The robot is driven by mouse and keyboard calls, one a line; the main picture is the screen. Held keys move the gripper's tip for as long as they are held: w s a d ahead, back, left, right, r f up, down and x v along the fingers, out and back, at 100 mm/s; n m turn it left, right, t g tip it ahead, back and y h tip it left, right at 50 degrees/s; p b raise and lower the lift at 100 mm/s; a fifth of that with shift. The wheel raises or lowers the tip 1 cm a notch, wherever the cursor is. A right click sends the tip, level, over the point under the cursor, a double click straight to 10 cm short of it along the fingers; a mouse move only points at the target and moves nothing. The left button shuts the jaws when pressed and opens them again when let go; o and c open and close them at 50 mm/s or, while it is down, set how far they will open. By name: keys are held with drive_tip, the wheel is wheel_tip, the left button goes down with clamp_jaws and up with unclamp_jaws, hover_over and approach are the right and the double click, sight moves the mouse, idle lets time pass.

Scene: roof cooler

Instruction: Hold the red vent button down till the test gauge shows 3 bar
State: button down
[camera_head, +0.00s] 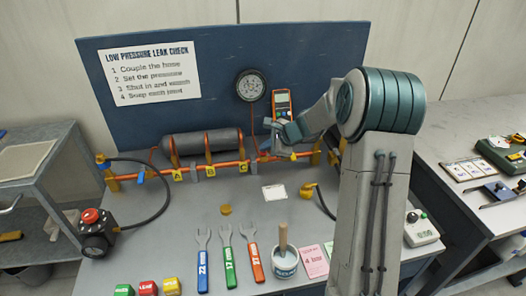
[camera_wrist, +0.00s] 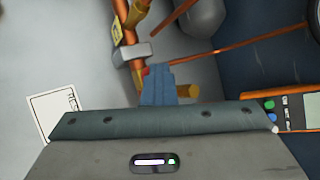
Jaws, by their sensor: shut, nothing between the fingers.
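My gripper (camera_wrist: 158,72) is shut and empty. Its blue-grey fingertips are at the brass and copper pipe fittings, beside a small red spot (camera_wrist: 146,71) that may be the vent button; most of it is hidden, and I cannot tell whether they touch. In the head view my gripper (camera_head: 271,125) is in front of the back panel, near the right part of the orange pipe (camera_head: 232,164). A round dial gauge (camera_head: 250,86) hangs on the panel, with an orange handheld meter (camera_head: 282,101) right of it. Neither reading is legible.
A red knob (camera_head: 91,215) tops a black unit at left. Spanners (camera_head: 228,257), a pot with a brush (camera_head: 285,262) and a pink "4 bar" card (camera_head: 314,262) lie at the bench front. A grey cylinder (camera_head: 201,143) lies behind the pipe. My arm covers the bench's right part.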

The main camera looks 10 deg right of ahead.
drive_tip(key=shift+r+p, duration=0.7)
drive_tip(key=shift+r, duration=0.2)
drive_tip(key=shift+r, duration=0.1)
drive_tip(key=shift+r+p, duration=1.9)
drive_tip(key=shift+r, duration=0.5)
